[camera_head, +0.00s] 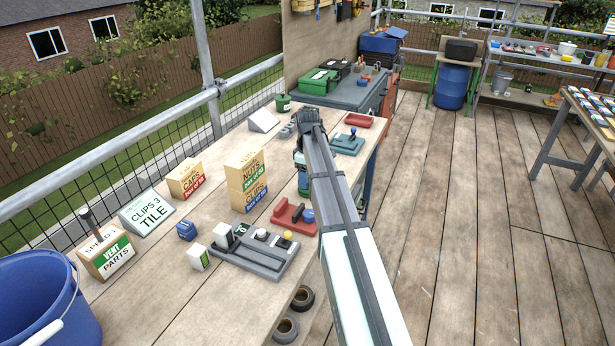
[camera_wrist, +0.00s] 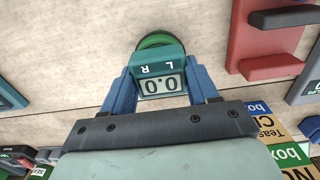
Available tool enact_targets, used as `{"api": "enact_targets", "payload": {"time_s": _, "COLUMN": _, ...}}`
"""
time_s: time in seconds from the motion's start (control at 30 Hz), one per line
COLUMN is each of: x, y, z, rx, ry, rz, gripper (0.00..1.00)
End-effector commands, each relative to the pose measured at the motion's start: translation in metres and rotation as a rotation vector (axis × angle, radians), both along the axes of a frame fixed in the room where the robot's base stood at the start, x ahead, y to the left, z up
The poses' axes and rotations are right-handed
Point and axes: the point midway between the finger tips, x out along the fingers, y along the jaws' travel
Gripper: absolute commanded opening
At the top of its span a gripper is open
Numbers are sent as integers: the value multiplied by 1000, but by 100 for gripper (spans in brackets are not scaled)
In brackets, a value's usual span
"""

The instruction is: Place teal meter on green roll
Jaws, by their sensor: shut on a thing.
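The teal meter (camera_wrist: 162,76), with a 0.0 display and the letters L and R, is between the blue fingers of my gripper (camera_wrist: 163,97) in the wrist view. My gripper is shut on it. The round green roll (camera_wrist: 156,40) shows just past the meter's far edge, partly hidden by it. They overlap in this view; I cannot tell whether they touch. In the head view my gripper (camera_head: 303,178) is low over the bench's right part, beyond the boxes, and my arm hides part of that spot.
A red holder (camera_head: 292,216) and a grey tray (camera_head: 252,252) stand nearer on the bench. Stacked NUTS and CLIPS boxes (camera_head: 247,180) are to the left. A teal holder (camera_head: 347,143) and a red tray (camera_head: 358,121) lie beyond. Bare wood surrounds the roll in the wrist view.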

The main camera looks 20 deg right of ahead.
Motion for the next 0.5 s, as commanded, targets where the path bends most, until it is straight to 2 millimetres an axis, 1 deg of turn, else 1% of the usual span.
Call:
{"api": "enact_targets", "payload": {"time_s": 0.13, "x": 0, "y": 0, "z": -3, "rx": 1, "ry": 1, "rz": 0, "gripper": 26}}
{"api": "enact_targets", "payload": {"time_s": 0.17, "x": 0, "y": 0, "z": -3, "rx": 0, "ry": 0, "rz": 0, "gripper": 61}}
{"api": "enact_targets", "payload": {"time_s": 0.4, "x": 0, "y": 0, "z": -3, "rx": 1, "ry": 1, "rz": 0, "gripper": 84}}
{"api": "enact_targets", "payload": {"time_s": 0.5, "x": 0, "y": 0, "z": -3, "rx": 0, "ry": 0, "rz": 0, "gripper": 85}}
